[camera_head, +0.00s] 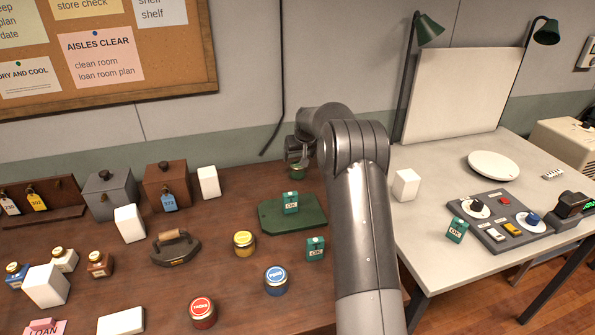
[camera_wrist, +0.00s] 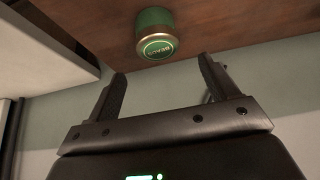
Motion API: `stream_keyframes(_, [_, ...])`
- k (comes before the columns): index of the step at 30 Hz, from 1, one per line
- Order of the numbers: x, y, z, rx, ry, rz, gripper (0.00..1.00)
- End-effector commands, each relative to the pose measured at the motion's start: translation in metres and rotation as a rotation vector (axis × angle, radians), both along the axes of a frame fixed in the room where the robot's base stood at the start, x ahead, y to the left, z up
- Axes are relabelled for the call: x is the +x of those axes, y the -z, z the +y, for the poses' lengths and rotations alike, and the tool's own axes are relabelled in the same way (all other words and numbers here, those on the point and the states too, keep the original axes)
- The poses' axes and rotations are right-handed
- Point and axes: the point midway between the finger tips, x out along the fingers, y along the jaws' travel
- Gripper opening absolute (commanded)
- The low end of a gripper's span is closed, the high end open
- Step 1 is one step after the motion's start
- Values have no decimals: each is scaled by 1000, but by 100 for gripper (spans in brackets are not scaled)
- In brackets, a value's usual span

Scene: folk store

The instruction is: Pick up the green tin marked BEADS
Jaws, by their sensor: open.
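The green tin (camera_wrist: 155,31) stands on the brown table, with lettering on its lid that looks like BEADS. In the head view the green tin (camera_head: 297,171) is at the back of the table, partly hidden below my gripper (camera_head: 300,152). In the wrist view my gripper (camera_wrist: 160,80) is open, its two fingers apart with nothing between them. The tin lies just beyond the fingertips, roughly in line with the gap, and looks apart from them.
A green board (camera_head: 270,217) bears a green OK box (camera_head: 290,203); another OK box (camera_head: 315,248) stands nearby. Yellow (camera_head: 244,243), blue (camera_head: 276,280) and red (camera_head: 202,312) tins stand nearer. A white block (camera_head: 208,181) is left of the tin. The wall is close behind.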

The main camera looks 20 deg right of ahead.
Motion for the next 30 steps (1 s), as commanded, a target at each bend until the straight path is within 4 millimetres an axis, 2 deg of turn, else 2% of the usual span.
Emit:
stream_keyframes(1, [4, 9, 0, 1, 0, 3, 79])
stream_keyframes(4, [11, 20, 0, 0, 0, 1, 79])
stream_keyframes(11, [17, 34, 0, 0, 0, 1, 79])
stream_keyframes(16, [24, 60, 0, 0, 0, 3, 79])
stream_keyframes(19, [31, 69, 0, 0, 0, 1, 79])
stream_keyframes(30, [35, 76, -1, -1, 0, 0, 79])
